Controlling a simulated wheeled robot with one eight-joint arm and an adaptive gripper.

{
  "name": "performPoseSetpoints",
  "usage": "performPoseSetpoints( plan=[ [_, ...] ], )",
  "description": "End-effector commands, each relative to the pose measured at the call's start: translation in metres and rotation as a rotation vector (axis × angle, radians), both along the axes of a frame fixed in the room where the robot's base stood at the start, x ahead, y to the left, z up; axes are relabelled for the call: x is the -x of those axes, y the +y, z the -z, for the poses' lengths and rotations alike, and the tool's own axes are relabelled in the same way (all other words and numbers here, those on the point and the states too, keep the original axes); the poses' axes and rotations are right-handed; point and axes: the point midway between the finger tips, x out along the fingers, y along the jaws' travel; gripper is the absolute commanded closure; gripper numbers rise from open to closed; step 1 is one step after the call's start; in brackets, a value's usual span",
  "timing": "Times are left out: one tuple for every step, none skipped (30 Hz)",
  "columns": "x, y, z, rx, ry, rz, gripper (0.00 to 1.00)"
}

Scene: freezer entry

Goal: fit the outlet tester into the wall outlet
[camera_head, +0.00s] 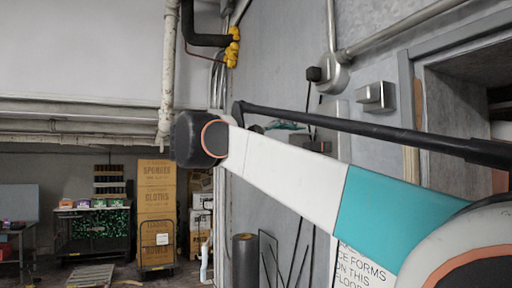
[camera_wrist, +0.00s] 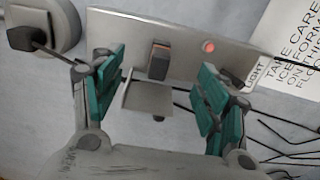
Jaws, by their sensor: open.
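My gripper (camera_wrist: 160,88) is open in the wrist view, its teal-padded fingers wide apart with nothing clamped between them. Beyond and between the fingers is a metal wall plate (camera_wrist: 187,42) with a dark upright piece with an orange top (camera_wrist: 160,60) and a lit red lamp (camera_wrist: 208,46). A small grey square flap (camera_wrist: 147,97) juts out below the dark piece. I cannot tell which of these is the outlet or the tester. In the head view my gripper (camera_head: 285,126) is mostly hidden behind my arm, near the wall.
A round wall box (camera_head: 334,73) with a dark square piece (camera_head: 314,73) is above the gripper, and a metal box (camera_head: 375,97) is to its right. A printed sign (camera_wrist: 294,45) is right of the plate. Cartons (camera_head: 156,200) and a cart (camera_head: 95,225) stand far back left.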

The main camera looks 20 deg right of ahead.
Motion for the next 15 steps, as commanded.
performPoseSetpoints(
  plan=[
    [-0.0001,0.0020,-0.0002,0.000,0.000,-0.001,0.32],
    [-0.0001,0.0030,-0.0002,0.000,0.000,-0.001,0.32],
    [-0.0001,0.0042,-0.0002,0.000,0.000,-0.001,0.32],
    [0.0000,0.0050,-0.0002,0.000,0.000,-0.001,0.32],
    [0.0000,0.0057,-0.0002,0.000,0.000,-0.001,0.32],
    [0.0001,0.0065,-0.0001,0.000,0.000,-0.001,0.32],
    [0.0001,0.0069,-0.0001,0.000,0.000,-0.001,0.32],
    [0.0001,0.0072,-0.0001,0.000,0.000,-0.001,0.32],
    [0.0002,0.0074,0.0000,0.000,0.000,-0.001,0.32],
    [0.0003,0.0075,0.0000,0.000,0.000,0.000,0.32],
    [0.0003,0.0075,0.0000,0.000,0.000,0.000,0.32],
    [0.0003,0.0075,0.0000,0.000,0.000,0.000,0.32],
    [0.0003,0.0074,0.0000,0.000,0.000,0.000,0.32],
    [0.0003,0.0074,0.0000,0.000,0.000,0.000,0.32],
    [0.0003,0.0074,0.0000,0.000,0.000,0.000,0.32]
  ],
)
